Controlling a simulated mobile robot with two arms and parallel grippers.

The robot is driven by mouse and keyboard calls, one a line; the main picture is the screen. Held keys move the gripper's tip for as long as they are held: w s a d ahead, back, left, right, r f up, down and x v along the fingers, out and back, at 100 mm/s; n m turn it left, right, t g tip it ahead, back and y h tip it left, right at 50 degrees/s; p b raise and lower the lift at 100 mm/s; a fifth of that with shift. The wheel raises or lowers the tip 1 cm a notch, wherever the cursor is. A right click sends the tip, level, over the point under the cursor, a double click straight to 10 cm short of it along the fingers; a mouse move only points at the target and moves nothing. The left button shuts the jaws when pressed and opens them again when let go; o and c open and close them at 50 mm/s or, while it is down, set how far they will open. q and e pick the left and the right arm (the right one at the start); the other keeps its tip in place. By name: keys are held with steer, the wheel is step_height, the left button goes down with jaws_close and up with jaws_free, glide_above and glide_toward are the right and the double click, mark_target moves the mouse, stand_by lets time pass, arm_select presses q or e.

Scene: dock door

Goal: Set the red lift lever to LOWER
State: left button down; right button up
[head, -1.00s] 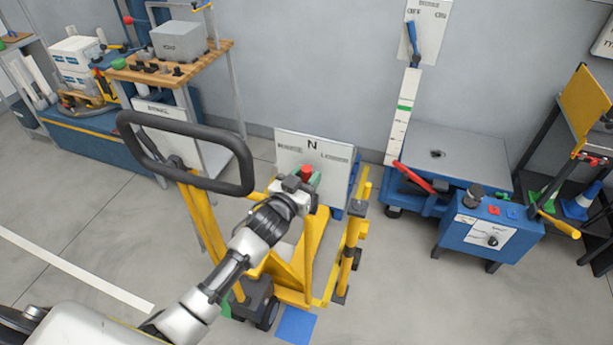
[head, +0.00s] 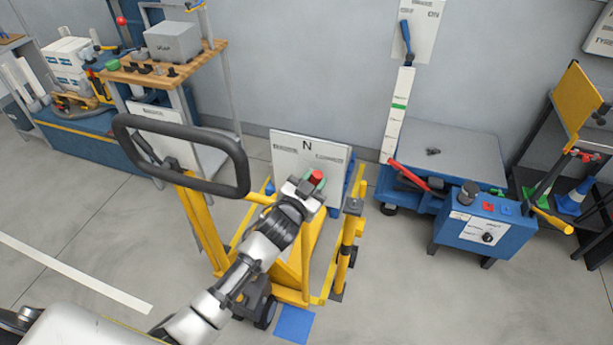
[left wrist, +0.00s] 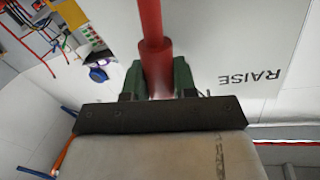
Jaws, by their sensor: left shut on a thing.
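The red lift lever (head: 317,176) stands in front of a white panel (head: 285,160) on the yellow hand truck. The panel has an N at its top middle and a small label on each side, too small to read surely. The lever's knob is right of the N. My left gripper (head: 311,185) is shut around the lever and hides its lower part. In the left wrist view the red rod (left wrist: 154,30) runs between the green fingers (left wrist: 159,82), with the word RAISE on the panel to the right. My right gripper is not in view.
The truck's black loop handle (head: 240,165) rises left of my arm. A blue lift table (head: 450,150) with another red lever (head: 408,175) and a blue control box (head: 485,232) stand at right. A wooden-topped cart (head: 165,72) is at back left.

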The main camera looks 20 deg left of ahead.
mark_target(333, 180)
arm_select(q)
steer(key=shift+d+f+m+g+y, duration=0.2)
steer(key=shift+d+f+m, duration=0.2)
steer(key=shift+d+m, duration=0.45)
steer(key=shift+d+f+m+g+y, duration=0.2)
steer(key=shift+d+f+m, duration=0.2)
steer(key=shift+d+m, duration=0.4)
steer(key=shift+s+a, duration=0.1)
steer(key=c, duration=0.9)
jaws_free()
steer(key=b+v, duration=0.1)
steer(key=v, duration=0.9)
steer(key=shift+s, duration=0.4)
